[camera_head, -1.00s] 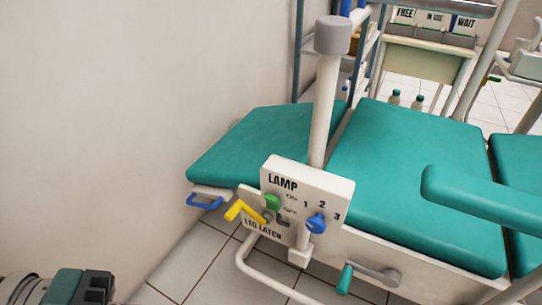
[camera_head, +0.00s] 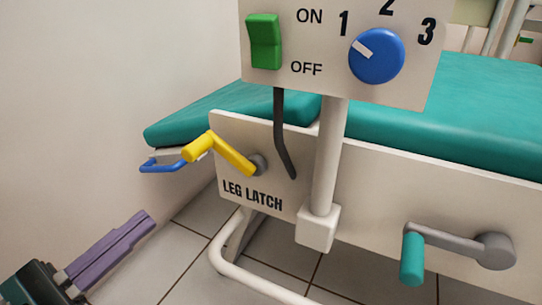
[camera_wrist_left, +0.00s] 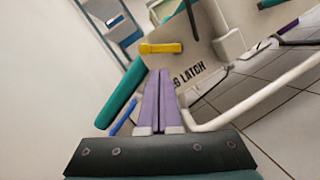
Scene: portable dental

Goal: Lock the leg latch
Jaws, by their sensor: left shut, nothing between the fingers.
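The leg latch is a yellow lever (camera_head: 232,155) on a grey pivot, mounted on a cream side panel (camera_head: 262,190) marked LEG LATCH. The lever slants up to the left from its pivot, and its bent grip points left toward the viewer. It also shows in the left wrist view (camera_wrist_left: 161,48), just beyond the fingertips. My left gripper (camera_head: 146,222) has purple fingers, shut and empty. In the head view it is at the lower left, below and left of the lever, apart from it. In the left wrist view the fingers (camera_wrist_left: 160,75) point toward the lever.
A lamp panel with a green switch (camera_head: 264,42) and blue knob (camera_head: 376,56) stands on a post (camera_head: 328,160) right of the latch. A blue handle (camera_head: 163,166) is under the teal leg cushion (camera_head: 230,108). A teal-gripped crank (camera_head: 412,258) is at right. A wall is at left.

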